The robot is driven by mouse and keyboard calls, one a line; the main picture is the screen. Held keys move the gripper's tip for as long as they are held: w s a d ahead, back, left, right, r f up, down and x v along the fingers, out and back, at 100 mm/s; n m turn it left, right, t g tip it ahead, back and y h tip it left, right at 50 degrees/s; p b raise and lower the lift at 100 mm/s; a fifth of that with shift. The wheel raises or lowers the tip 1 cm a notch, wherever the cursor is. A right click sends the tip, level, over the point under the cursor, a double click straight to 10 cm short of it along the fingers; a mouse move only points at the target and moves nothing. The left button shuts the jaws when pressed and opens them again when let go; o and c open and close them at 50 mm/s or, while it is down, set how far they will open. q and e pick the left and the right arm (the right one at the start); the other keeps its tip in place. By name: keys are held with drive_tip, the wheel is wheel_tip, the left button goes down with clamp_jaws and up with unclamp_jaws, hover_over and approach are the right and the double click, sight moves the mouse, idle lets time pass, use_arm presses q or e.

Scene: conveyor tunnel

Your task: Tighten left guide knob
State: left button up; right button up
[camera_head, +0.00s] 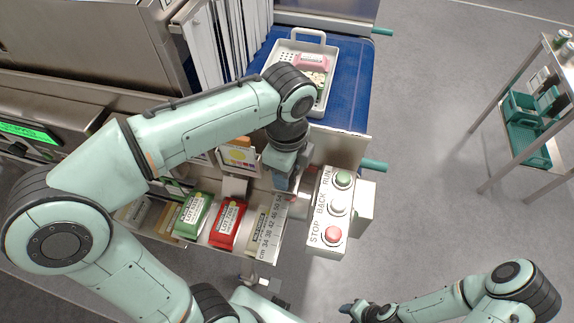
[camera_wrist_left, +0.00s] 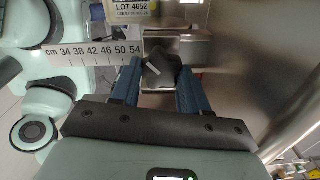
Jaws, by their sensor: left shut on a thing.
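The left guide knob (camera_wrist_left: 161,69) is a dark lobed knob with a pale pointer line, in front of a metal bracket. In the left wrist view it sits between the two blue fingers of my left gripper (camera_wrist_left: 160,85), which is shut on it. In the head view my left gripper (camera_head: 286,178) points down beside the control box, and the knob is hidden behind it. A cm scale (camera_wrist_left: 95,53) with numbers from 34 to 54 runs to the left of the knob. My right gripper (camera_head: 352,309) is low in the head view, away from the machine; its fingers are unclear.
A control box (camera_head: 338,213) with green, white and red buttons stands close right of my left gripper. Green (camera_head: 193,214) and red (camera_head: 227,222) lot packs lie left of it. A tray (camera_head: 325,48) rests on the blue belt (camera_head: 350,85). A shelf cart (camera_head: 520,115) stands far right; floor between is clear.

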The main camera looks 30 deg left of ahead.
use_arm(q)
drive_tip(key=m, duration=0.4)
drive_tip(key=shift+m, duration=0.3)
drive_tip(key=shift+m+p, duration=0.45)
drive_tip(key=shift+m, duration=1.45)
use_arm(e)
drive_tip(key=shift+w+r, duration=0.6)
drive_tip(key=shift+r, duration=0.05)
use_arm(q)
drive_tip(key=o, duration=1.1)
drive_tip(key=shift+c, duration=0.2)
drive_tip(key=shift+r, duration=0.1)
wheel_tip(320, 180, up, 13)
drive_tip(key=p, duration=0.1)
drive_tip(key=shift+p, duration=0.4)
use_arm(e)
drive_tip(key=w+r, duration=0.2)
drive_tip(key=shift+w+r+t, duration=0.2)
drive_tip(key=shift+w+t, duration=0.1)
drive_tip(key=shift+w, duration=0.05)
